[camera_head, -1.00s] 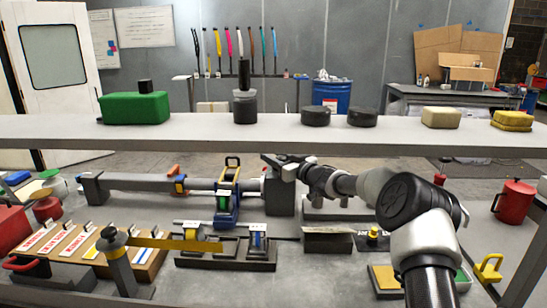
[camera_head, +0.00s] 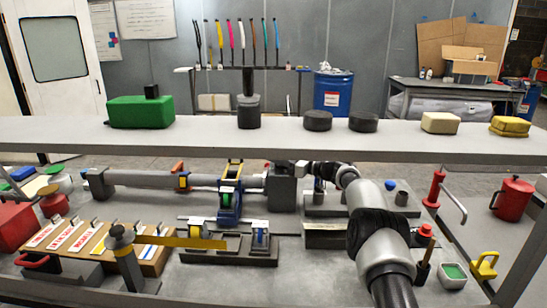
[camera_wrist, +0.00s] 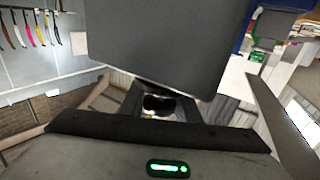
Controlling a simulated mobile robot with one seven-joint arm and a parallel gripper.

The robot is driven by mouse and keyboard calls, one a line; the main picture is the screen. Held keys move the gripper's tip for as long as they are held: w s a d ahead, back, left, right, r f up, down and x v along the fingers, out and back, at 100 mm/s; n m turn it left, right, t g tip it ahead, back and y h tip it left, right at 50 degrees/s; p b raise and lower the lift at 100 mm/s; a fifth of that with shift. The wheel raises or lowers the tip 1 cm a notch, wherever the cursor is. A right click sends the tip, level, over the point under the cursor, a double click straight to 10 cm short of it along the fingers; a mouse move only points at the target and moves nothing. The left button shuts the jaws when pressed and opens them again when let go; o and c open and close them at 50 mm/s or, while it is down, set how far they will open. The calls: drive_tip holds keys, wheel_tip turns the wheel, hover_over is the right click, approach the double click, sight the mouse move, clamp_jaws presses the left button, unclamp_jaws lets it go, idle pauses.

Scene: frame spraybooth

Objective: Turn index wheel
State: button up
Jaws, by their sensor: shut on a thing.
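A grey bar fixture (camera_head: 142,181) lies along the back of the bench, with a blue clamp (camera_head: 229,205) on it and a dark grey block (camera_head: 282,188) at its right end. My gripper (camera_head: 298,167) is at the top right of this block, shut, its fingertips mostly hidden in the head view. In the wrist view the block (camera_wrist: 170,40) fills the upper middle, close in front of my gripper (camera_wrist: 160,103). A small dark part shows between the fingers. It sits where the index wheel would be, but its shape is largely hidden.
A grey shelf (camera_head: 400,143) spans above the bench, bearing a green box (camera_head: 140,111) and several blocks. A yellow-armed post (camera_head: 128,260) and a dark rack (camera_head: 230,257) stand in front. A red-handled tool (camera_head: 425,240) and a red can (camera_head: 513,199) stand at right.

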drive_tip(key=shift+d+g+b, duration=0.15)
drive_tip(key=shift+g+b, duration=0.15)
drive_tip(key=shift+g, duration=0.1)
drive_tip(key=o, duration=1)
drive_tip(key=shift+o, duration=0.2)
drive_tip(key=shift+s, duration=0.1)
drive_tip(key=v, duration=1.7)
drive_tip(key=shift+d+n+p, duration=0.15)
drive_tip(key=shift+n+p, duration=0.15)
drive_tip(key=shift+p, duration=0.1)
drive_tip(key=shift+f, duration=0.15)
drive_tip(key=shift+c, duration=0.2)
